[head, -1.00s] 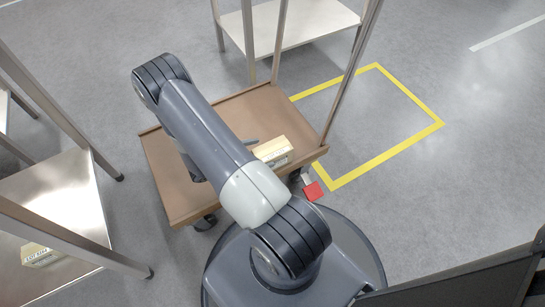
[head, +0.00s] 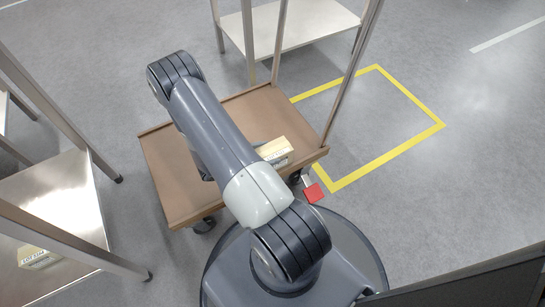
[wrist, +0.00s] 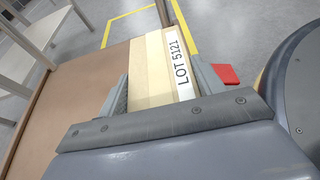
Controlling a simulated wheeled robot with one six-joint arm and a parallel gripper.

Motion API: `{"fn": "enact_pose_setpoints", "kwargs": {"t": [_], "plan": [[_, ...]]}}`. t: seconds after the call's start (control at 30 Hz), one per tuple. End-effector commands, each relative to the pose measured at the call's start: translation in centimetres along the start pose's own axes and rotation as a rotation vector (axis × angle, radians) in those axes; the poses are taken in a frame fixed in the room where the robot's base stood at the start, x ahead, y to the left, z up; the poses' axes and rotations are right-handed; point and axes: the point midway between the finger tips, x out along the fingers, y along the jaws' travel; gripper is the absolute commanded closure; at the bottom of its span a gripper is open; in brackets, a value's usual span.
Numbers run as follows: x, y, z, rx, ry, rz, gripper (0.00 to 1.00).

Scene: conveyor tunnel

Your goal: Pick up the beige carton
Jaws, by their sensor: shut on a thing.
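The beige carton (head: 275,150) is at the right part of the brown cart deck in the head view, partly covered by my arm. In the wrist view the carton (wrist: 152,68) lies between the two fingers of my gripper (wrist: 162,88), and its white label reads LOT 5121. My gripper is shut on the carton, one finger along each side. I cannot tell whether the carton touches the deck.
The brown cart (head: 170,180) has tall posts and a red pedal (head: 313,192) at its right. A second beige carton (head: 38,257) lies on the metal shelf (head: 60,195) at left. A yellow floor outline (head: 405,147) is empty. A pale shelf unit (head: 290,28) stands behind.

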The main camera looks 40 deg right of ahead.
Motion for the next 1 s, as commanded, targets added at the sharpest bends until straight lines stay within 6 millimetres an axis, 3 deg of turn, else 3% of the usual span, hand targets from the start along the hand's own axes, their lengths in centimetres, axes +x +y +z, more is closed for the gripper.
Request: {"fn": "enact_pose_setpoints", "kwargs": {"t": [0.27,0.57,1.0], "plan": [[0.0,0.0,0.0,0.000,0.000,0.000,0.73],[-0.2,0.0,0.6,0.001,-0.001,0.000,0.74],[-2.9,0.0,8.1,0.003,-0.001,0.000,0.74]]}}
